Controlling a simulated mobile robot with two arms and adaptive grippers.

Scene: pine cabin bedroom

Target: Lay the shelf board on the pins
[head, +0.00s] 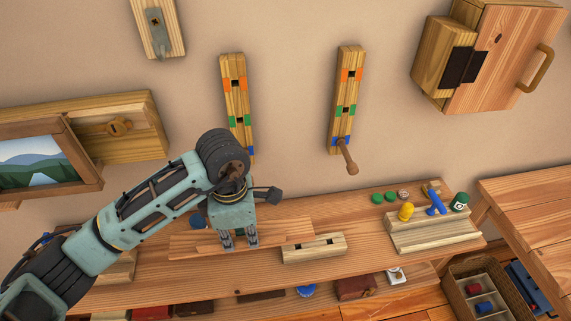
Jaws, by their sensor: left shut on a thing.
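The shelf board (290,231) is a flat light-wood plank at the bench top, partly covered by my left gripper. My left gripper (240,242) points down with its fingers at the board and is shut on it. I cannot tell whether the board touches the bench. Two upright wooden rails are on the wall, each with orange, green and blue marks. The right rail (345,90) has a brown pin (349,160) sticking out at its blue mark. The left rail (235,95) is partly hidden at its lower end by my arm, so its pin cannot be seen.
A slotted block (314,249) lies on the bench (360,215) just right of my gripper. A wooden stand (435,232) with a yellow knob (406,211) and blue tool (435,201) is further right. A wall cabinet (500,60) and framed picture (40,165) flank the rails.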

